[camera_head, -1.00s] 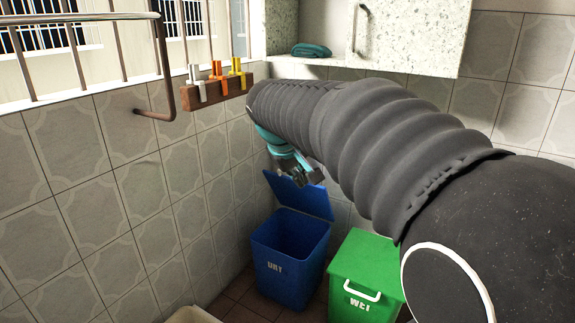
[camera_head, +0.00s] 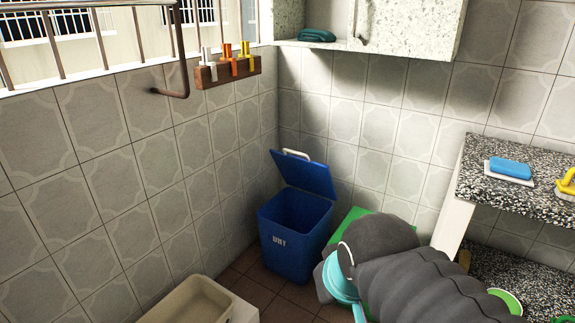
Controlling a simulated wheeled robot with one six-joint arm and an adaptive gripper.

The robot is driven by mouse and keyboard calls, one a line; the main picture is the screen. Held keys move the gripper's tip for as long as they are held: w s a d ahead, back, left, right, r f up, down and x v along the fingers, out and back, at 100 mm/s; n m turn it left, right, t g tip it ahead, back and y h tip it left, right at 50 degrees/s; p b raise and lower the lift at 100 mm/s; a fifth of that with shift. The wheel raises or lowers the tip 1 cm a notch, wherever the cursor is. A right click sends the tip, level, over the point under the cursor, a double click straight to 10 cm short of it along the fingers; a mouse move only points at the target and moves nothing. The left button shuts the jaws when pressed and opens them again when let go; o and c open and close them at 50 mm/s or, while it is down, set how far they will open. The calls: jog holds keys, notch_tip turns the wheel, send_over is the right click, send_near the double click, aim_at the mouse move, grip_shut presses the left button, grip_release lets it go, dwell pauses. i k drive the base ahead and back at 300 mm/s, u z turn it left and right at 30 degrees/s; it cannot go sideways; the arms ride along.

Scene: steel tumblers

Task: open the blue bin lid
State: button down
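The blue bin (camera_head: 290,246) stands on the floor in the corner, with white lettering on its front. Its lid (camera_head: 304,174) is raised and tilted back toward the wall, with a pale handle (camera_head: 297,154) at its top edge. The bin's mouth is uncovered and its inside looks dark. My arm, in a grey ribbed sleeve, is low at the right front of the bin, apart from the lid. My gripper is not visible; only the arm and a teal joint show.
A green bin (camera_head: 350,222) stands right of the blue one, mostly hidden behind my arm. A granite shelf (camera_head: 480,190) holding a blue sponge (camera_head: 510,167) is at the right. A beige basin (camera_head: 190,303) is at the bottom. A peg rack (camera_head: 228,70) hangs on the left wall.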

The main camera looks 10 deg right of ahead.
aim_at(307, 175)
jog(key=k, duration=0.25)
jog(key=u, duration=1.45)
jog(key=k, duration=0.7)
jog(key=z, duration=1.1)
jog(key=i, duration=1)
jog(key=z, duration=0.05)
